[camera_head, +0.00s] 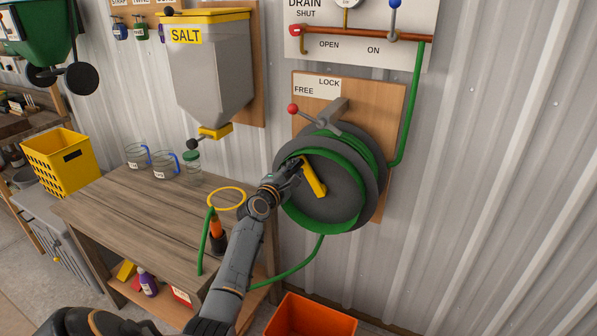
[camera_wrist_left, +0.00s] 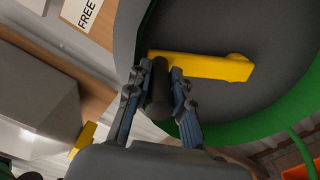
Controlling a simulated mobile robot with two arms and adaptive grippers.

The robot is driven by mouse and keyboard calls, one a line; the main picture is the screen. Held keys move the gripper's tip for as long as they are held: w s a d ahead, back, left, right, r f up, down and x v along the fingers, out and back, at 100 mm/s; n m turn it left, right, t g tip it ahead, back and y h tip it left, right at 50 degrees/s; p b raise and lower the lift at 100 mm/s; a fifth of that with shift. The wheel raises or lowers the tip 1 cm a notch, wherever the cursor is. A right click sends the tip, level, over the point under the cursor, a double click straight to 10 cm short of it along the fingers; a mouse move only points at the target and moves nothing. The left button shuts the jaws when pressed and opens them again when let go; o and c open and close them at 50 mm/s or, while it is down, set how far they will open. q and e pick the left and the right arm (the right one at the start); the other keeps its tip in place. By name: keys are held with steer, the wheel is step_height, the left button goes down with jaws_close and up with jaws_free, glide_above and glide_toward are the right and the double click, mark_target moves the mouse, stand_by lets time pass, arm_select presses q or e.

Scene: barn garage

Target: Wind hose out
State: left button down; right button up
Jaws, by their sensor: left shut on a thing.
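The grey hose reel (camera_head: 328,205) is mounted on a wooden board on the wall, with green hose (camera_head: 350,163) wound on it. My left gripper (camera_head: 291,170) is at the reel's yellow crank (camera_head: 316,178). In the left wrist view my gripper (camera_wrist_left: 160,75) is shut on the dark handle (camera_wrist_left: 158,98) of the crank arm (camera_wrist_left: 210,67). The lever's red knob (camera_head: 293,109) is on the FREE side of the FREE/LOCK sign (camera_head: 318,85). The hose hangs below the reel to the bench, where an orange and black nozzle (camera_head: 216,230) stands near a yellow ring (camera_head: 227,189). My right gripper is not in view.
The wooden bench (camera_head: 130,205) holds several jars at its back. A salt hopper (camera_head: 207,70) hangs above it. An orange bin (camera_head: 312,317) stands on the floor below the reel. A pipe panel (camera_head: 365,50) is above the reel. A yellow crate (camera_head: 62,160) is at left.

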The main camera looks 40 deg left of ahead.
arm_select(q)
steer(key=shift+s+a, duration=0.1)
steer(key=shift+a, duration=0.15)
steer(key=c, duration=1.2)
jaws_free()
steer(key=shift+f, duration=0.1)
steer(key=shift+o, duration=0.2)
steer(key=v, duration=1.2)
